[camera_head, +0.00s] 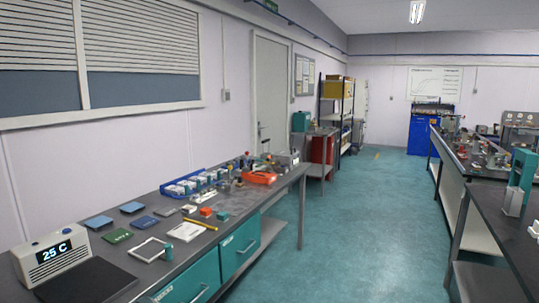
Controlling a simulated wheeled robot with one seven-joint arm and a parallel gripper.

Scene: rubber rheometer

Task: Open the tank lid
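I cannot pick out a tank or its lid with certainty. A small grey box-like unit (287,158) stands at the far end of the left bench (225,238), but it is too small to tell whether it has a lid. A white unit with a lit "25 C" display (55,254) stands at the near left end of the same bench. My gripper is not in view.
The left bench holds a blue bin (166,190) of white boxes, an orange tray (259,178) and several small items. More benches stand at the right, with a teal-framed device (520,180). A blue cabinet (424,136) stands at the back. The teal aisle floor (360,235) is clear.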

